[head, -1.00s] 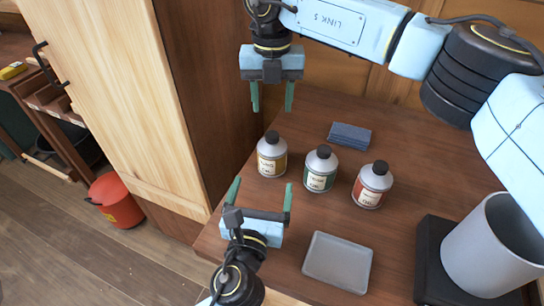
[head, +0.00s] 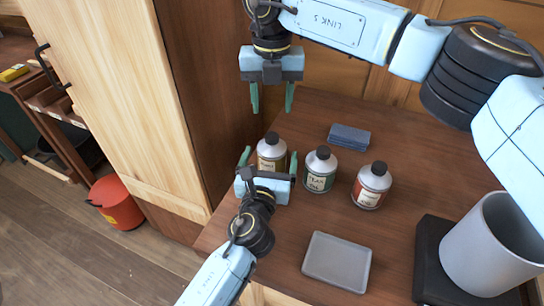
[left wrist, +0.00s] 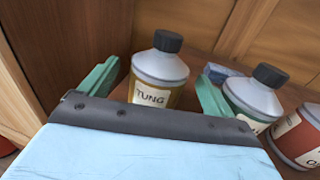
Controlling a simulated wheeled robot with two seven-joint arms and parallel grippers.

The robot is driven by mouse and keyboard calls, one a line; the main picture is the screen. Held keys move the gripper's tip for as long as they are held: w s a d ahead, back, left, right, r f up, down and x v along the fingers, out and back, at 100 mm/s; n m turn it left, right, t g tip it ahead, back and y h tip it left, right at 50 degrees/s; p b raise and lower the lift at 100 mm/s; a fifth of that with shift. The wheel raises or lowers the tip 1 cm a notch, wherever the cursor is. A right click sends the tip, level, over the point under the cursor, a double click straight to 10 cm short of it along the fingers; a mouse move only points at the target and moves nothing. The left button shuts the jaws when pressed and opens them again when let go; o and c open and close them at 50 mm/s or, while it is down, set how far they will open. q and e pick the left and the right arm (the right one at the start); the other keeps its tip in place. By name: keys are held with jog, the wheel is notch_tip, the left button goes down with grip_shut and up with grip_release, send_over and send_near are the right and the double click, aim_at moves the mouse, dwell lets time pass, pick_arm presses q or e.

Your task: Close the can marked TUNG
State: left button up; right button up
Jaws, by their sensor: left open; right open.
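The TUNG can (left wrist: 158,75) is a grey can with a yellow band, a white label and a black cap (left wrist: 168,41) sitting on its top. It stands upright on the brown bench and shows in the head view (head: 271,150) as the leftmost of three cans. My left gripper (head: 268,158) is open, its green fingers (left wrist: 155,85) on either side of the TUNG can; I cannot tell whether they touch it. My right gripper (head: 272,98) is open and empty, above and behind the TUNG can, with its fingers pointing down.
A green-banded can (head: 320,170) and a red-banded can (head: 371,186) stand to the right. A grey tray (head: 337,262) lies in front. A grey bin (head: 489,252) stands at right; a wooden cabinet (head: 118,100) rises at left.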

aim_at(272, 149)
pick_arm(q)
jog(key=shift+w+d, duration=0.15)
jog(key=shift+w, duration=0.75)
jog(key=shift+w+d, duration=0.15)
jog(key=shift+w, duration=0.7)
jog(key=c, duration=1.5)
grip_shut()
pick_arm(e)
jog(key=n, duration=1.3)
jog(key=shift+n, duration=0.3)
jog(key=shift+f, duration=4.05)
